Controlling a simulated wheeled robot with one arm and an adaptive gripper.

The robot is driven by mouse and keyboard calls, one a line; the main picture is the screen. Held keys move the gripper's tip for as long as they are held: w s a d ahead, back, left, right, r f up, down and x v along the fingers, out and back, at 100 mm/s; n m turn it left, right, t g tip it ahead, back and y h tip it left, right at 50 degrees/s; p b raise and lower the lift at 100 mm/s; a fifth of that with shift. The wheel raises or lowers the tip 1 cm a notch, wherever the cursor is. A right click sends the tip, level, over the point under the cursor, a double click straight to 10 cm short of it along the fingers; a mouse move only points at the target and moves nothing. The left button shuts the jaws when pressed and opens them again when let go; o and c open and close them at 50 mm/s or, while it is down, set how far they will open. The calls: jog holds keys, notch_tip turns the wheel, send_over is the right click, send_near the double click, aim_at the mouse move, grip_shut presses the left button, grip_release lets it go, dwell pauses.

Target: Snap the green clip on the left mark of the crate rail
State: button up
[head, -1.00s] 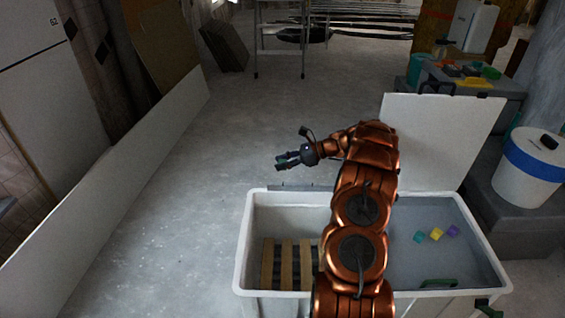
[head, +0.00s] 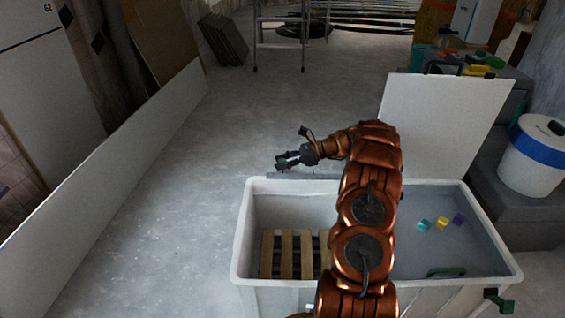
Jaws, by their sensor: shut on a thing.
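My gripper (head: 287,161) is at the end of my copper-coloured arm, above the back edge of the white crate (head: 243,230). It is shut on a small dark, slightly greenish piece, which I take to be the green clip; the fingers hide most of it. The grey crate rail (head: 303,176) runs along the back rim, just below the gripper in the picture. My arm covers the rail's right part. I cannot make out the left mark at this size, nor whether the clip touches the rail.
The crate holds wooden slats (head: 286,252) on the left and small coloured cubes (head: 441,223) on a grey surface at right. A green handle-like piece (head: 446,272) lies near them. A white panel (head: 443,130) stands behind, beside a white bucket (head: 532,158).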

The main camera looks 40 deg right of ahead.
aim_at(284, 173)
jog(key=shift+s+d+f+p, duration=0.1)
jog(key=shift+f+p, duration=0.65)
jog(key=shift+p, duration=0.9)
dwell(1.5)
jog(key=shift+s+f+p, duration=0.1)
jog(key=shift+f+p, duration=0.35)
jog(key=shift+f, duration=0.85)
dwell(0.6)
jog(key=shift+s+a+f, duration=0.15)
jog(key=shift+s+f, duration=0.05)
jog(key=shift+f, duration=0.2)
jog(key=shift+s+a+f, duration=0.15)
jog(key=shift+f, duration=0.2)
dwell(0.8)
jog(key=shift+w+a+r+p, duration=0.15)
jog(key=shift+w+r+p, duration=0.1)
jog(key=shift+r+p, duration=0.25)
jog(key=shift+w+r+p, duration=0.3)
jog(key=shift+r+p, duration=0.1)
jog(key=shift+r, duration=0.1)
jog(key=shift+s+r, duration=0.1)
jog(key=shift+r, duration=0.7)
jog(key=shift+d+r+p, duration=0.2)
jog(key=shift+r+p, duration=0.15)
jog(key=shift+r, duration=0.25)
jog(key=shift+d+r+p, duration=0.2)
jog(key=shift+r+p, duration=0.15)
jog(key=shift+r, duration=0.25)
